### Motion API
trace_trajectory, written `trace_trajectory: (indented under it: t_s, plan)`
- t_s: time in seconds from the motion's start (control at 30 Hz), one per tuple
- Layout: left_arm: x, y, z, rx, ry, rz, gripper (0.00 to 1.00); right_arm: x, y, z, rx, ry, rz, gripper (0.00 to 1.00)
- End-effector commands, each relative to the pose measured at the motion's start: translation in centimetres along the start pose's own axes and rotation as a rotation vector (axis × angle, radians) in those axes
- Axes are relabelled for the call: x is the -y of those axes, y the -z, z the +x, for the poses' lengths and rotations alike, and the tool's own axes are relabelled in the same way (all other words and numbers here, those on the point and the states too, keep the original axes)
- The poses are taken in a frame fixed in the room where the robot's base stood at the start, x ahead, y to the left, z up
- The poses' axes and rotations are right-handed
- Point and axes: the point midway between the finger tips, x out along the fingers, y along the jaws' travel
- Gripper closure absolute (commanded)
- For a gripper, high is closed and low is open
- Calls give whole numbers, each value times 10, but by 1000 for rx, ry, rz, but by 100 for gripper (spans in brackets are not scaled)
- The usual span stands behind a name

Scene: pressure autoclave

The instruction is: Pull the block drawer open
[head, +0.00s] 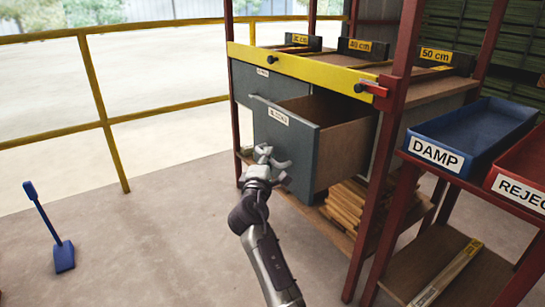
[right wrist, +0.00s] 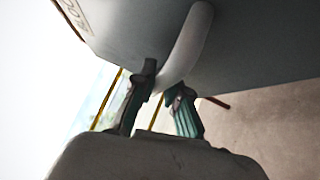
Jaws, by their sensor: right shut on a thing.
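The block drawer (head: 293,151) is a grey-fronted drawer with brown wooden sides. It stands pulled out from the red-framed rack, and its open inside shows. A white label (head: 278,117) is on its front, too small to read surely. My right gripper (head: 268,158) is at the front face, below the label. In the right wrist view, its fingers (right wrist: 165,100) close around a pale curved handle (right wrist: 188,45) on the grey front (right wrist: 130,35). The grip hides most of the handle in the head view. My left gripper is out of view.
A yellow bar (head: 300,67) crosses the rack above the drawer, with a red latch (head: 376,90) at its right end. Wood pieces (head: 345,208) lie on the shelf below. Blue DAMP (head: 470,135) and red REJECT bins stand right.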

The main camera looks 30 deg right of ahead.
Motion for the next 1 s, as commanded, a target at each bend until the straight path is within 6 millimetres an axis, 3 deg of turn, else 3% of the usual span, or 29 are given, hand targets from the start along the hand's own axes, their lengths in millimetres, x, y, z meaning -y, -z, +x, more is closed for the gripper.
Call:
trace_trajectory:
  t_s: [0.27, 0.3, 0.43, 0.77, 1.0]
  plan:
    - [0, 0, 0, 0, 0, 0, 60, 2, 0, 0, 1, 4, -1, 100]
    - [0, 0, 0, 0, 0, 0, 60, 2, 0, 0, 1, 4, -1, 80]
    - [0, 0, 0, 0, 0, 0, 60, 2, 0, 0, 1, 3, -1, 61]
    - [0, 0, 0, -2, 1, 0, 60, 1, 0, -3, 0, 2, 0, 61]
    - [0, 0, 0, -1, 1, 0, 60, 2, 0, -38, -2, 3, 0, 61]
